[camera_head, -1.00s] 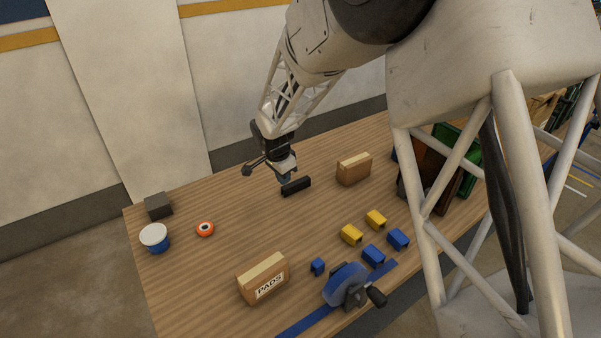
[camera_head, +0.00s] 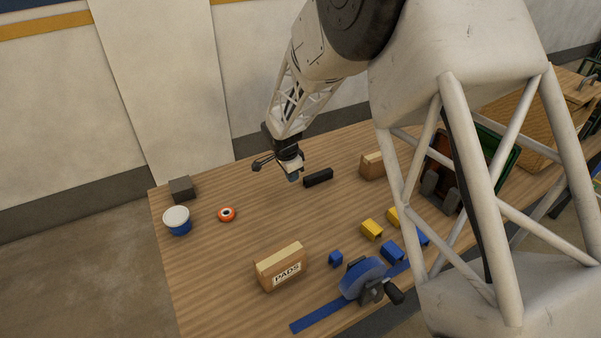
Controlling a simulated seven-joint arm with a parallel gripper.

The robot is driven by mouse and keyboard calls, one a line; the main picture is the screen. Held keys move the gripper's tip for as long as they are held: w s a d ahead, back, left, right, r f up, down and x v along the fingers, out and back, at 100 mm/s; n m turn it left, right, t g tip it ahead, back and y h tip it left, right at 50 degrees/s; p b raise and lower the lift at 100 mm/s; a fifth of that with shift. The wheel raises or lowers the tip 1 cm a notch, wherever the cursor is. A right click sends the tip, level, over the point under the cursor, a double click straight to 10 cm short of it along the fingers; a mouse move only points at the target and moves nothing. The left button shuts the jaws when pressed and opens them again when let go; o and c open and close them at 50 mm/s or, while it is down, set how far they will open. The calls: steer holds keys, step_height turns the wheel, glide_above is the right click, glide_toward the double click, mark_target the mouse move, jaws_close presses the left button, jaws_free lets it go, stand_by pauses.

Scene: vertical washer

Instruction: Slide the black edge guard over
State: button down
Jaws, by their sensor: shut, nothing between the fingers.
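The black edge guard (camera_head: 318,178) is a short dark bar lying on the wooden table, toward its back edge. My gripper (camera_head: 293,177) is just left of the guard, pointing down, with a small gap between them in the picture. It is shut and holds nothing. Its fingertips are small, and I cannot tell how high they are above the table.
A cardboard box (camera_head: 371,166) stands right of the guard, partly behind my arm's frame. A PADS box (camera_head: 281,266), yellow blocks (camera_head: 372,229), blue blocks (camera_head: 392,251) and a blue-wheeled tool (camera_head: 364,280) are nearer. An orange ring (camera_head: 227,214), white-lidded tub (camera_head: 177,220) and grey block (camera_head: 182,189) are left.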

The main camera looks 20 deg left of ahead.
mark_target(320, 173)
steer(key=w+d, duration=0.8)
steer(key=shift+f, duration=0.95)
steer(key=shift+s+f, duration=0.1)
steer(key=shift+s, duration=0.05)
steer(key=shift+s+a+f, duration=0.1)
steer(key=shift+s+a, duration=0.1)
steer(key=shift+s, duration=0.1)
steer(key=s+a, duration=1.3)
steer(key=s, duration=0.1)
steer(key=shift+s+a+f, duration=0.1)
steer(key=shift+a+f, duration=0.05)
steer(key=shift+a, duration=0.25)
steer(key=shift+r, duration=0.75)
steer(key=shift+w+a+r, duration=0.1)
steer(key=shift+w+r, duration=0.15)
steer(key=shift+r, duration=0.1)
